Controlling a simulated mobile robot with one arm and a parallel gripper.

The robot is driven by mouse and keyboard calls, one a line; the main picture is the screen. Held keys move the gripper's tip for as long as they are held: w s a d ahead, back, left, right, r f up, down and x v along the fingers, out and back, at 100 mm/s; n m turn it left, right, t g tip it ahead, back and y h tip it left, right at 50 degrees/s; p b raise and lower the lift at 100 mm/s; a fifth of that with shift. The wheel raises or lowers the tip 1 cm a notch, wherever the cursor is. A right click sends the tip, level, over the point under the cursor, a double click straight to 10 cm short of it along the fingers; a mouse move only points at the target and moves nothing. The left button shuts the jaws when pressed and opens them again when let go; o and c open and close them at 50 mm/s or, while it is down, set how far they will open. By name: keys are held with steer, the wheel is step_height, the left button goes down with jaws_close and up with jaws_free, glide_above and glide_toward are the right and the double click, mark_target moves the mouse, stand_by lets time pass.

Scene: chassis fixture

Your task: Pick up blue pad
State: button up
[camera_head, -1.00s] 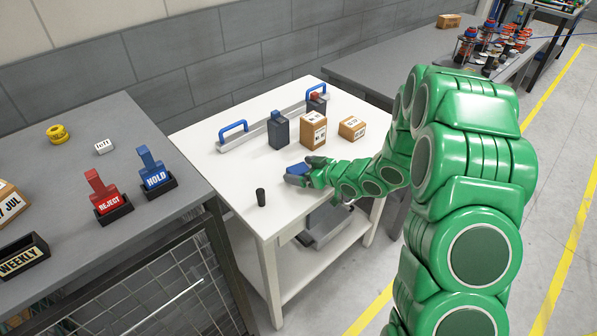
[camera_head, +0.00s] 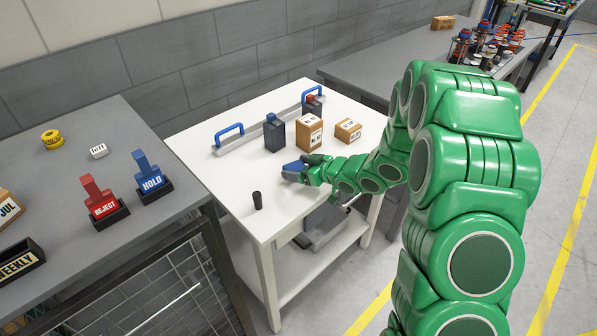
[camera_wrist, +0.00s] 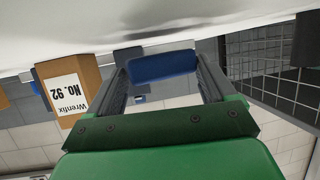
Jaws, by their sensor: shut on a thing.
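The blue pad (camera_head: 293,166) is a small blue block above the white table, at the front of the boxes. My gripper (camera_head: 302,173) is shut on it, coming from the right in the head view. In the wrist view the blue pad (camera_wrist: 163,67) spans the space between the two grey fingers of my gripper (camera_wrist: 162,80). The fingers partly hide the pad in the head view. I cannot tell exactly how far the pad is from the tabletop.
Red (camera_head: 100,200) and blue (camera_head: 150,178) stamps stand on the left bench.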

mark_target(299, 168)
step_height(299, 168, up, 8)
steer(key=shift+r, duration=0.1)
stand_by(0.4)
